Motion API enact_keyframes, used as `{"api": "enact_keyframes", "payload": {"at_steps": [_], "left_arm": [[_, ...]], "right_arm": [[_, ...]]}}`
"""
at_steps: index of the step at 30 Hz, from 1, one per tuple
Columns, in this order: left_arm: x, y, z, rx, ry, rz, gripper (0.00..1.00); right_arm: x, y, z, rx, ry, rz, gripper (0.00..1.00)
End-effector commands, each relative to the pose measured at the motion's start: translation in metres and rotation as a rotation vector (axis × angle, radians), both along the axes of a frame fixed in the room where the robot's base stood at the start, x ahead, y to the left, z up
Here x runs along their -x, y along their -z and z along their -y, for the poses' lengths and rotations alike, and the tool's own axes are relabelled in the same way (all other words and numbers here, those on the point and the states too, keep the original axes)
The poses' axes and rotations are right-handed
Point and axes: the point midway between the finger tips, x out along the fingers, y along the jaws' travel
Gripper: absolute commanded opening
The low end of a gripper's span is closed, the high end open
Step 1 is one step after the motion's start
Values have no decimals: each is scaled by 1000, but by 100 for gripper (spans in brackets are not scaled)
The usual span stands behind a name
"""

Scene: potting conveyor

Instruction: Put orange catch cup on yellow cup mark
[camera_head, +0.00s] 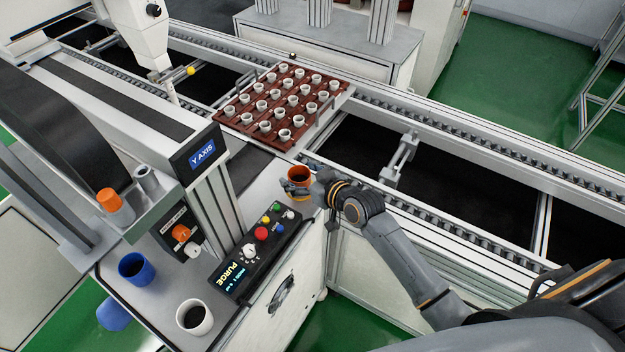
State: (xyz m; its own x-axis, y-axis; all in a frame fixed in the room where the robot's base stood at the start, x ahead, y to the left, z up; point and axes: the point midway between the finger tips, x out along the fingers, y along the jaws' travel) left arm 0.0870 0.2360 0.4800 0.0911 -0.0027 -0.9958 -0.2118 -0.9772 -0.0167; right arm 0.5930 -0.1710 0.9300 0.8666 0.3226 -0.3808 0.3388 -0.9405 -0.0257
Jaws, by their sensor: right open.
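The orange catch cup (299,174) stands upright on the light worktop, near its right edge by the conveyor rail. It has a dark inside. My right gripper (302,179) reaches in from the right and is open, with its fingers at the cup, one on the far side and one on the near side. I cannot tell whether they touch it. I see no yellow cup mark; it may be hidden. My left gripper is not in view.
A purge control box (257,250) with coloured buttons stands just in front of the cup. A blue cup (136,268) and a white cup (194,316) stand at the front left. A Y-axis post (208,200) rises to the left. A red-brown tray (247,137) of small pots sits behind.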

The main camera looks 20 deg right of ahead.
Motion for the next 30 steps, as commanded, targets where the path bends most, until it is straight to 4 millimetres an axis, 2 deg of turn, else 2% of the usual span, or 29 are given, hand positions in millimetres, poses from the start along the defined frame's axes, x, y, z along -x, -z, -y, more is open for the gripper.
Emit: {"api": "enact_keyframes", "payload": {"at_steps": [18,24,30], "left_arm": [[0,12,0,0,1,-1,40],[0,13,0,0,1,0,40],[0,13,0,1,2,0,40]], "right_arm": [[91,-37,34,2,0,-3,75],[102,-43,38,2,0,-2,75],[102,-44,38,1,0,-2,75]]}}
